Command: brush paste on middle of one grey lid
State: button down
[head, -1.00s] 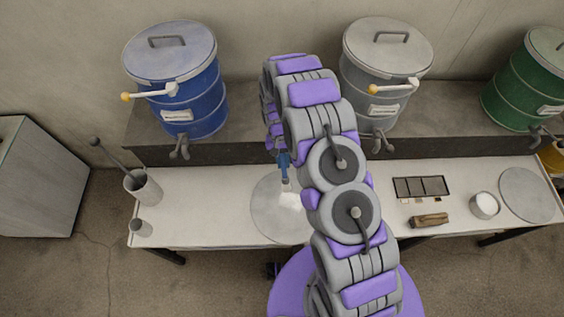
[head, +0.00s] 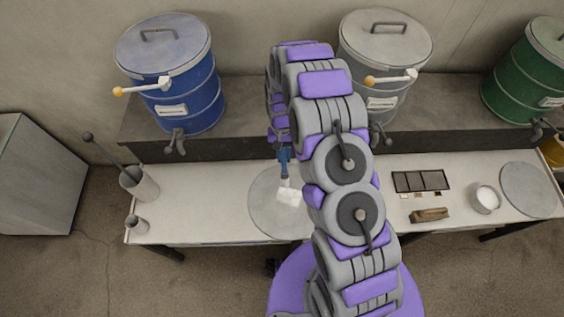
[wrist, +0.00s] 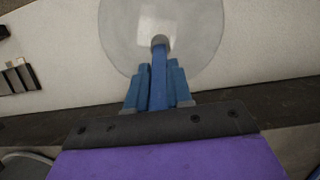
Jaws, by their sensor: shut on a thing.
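A round grey lid (head: 265,215) lies flat on the white bench below my arm, partly hidden by it. It also shows in the wrist view (wrist: 120,28). A whitish patch (head: 289,195), which looks like paste, lies right of the lid's middle in the head view. My gripper (wrist: 158,92) is shut on a blue-handled brush (wrist: 159,72). The brush's grey end (wrist: 160,41) is over the lid, beside the whitish patch. I cannot tell whether it touches. A second grey lid (head: 530,188) lies at the bench's right end. A white pot (head: 485,198) stands beside it.
A blue drum (head: 190,97), a grey drum (head: 378,97) and a green drum (head: 520,90) stand on the shelf behind. A dark tray (head: 421,181) and brown block (head: 429,215) lie right. A holder with a rod (head: 139,185) stands left. The bench's left middle is clear.

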jog(key=shift+s+a+f+y+b, duration=0.35)
jog(key=shift+s+b, duration=0.2)
jog(key=shift+b, duration=0.55)
jog(key=shift+s+a+f+y+b, duration=0.25)
jog(key=shift+s+a+y+b, duration=0.25)
jog(key=shift+b, duration=0.65)
jog(key=shift+s+a+f+y+b, duration=0.2)
jog(key=shift+s+f+y+b, duration=0.15)
jog(key=shift+s+b, duration=0.55)
jog(key=shift+w+d, duration=0.15)
jog(key=shift+w, duration=0.1)
